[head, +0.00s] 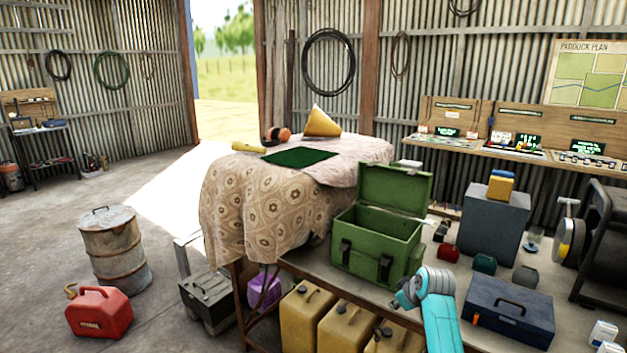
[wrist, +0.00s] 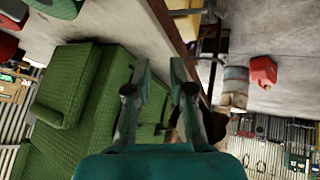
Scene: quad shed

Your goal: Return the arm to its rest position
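My arm, teal and grey, reaches up from the bottom of the head view, and its end (head: 404,300) is just in front of the open green toolbox (head: 369,244), over the bench's front edge. In the wrist view the two dark fingers of my gripper (wrist: 160,78) stand apart with a gap between them. I see nothing held in the gap. The green toolbox (wrist: 95,105) fills the left and middle of the wrist view, close beside and behind the fingers. Whether a finger touches it I cannot tell.
The bench (head: 317,265) also carries a blue toolbox (head: 507,309), a grey box (head: 492,225) and small jars. Yellow jerry cans (head: 308,320) stand beneath it. A cloth-covered table (head: 240,200) stands behind left. A red fuel can (head: 98,312) and drum (head: 112,246) stand on the floor.

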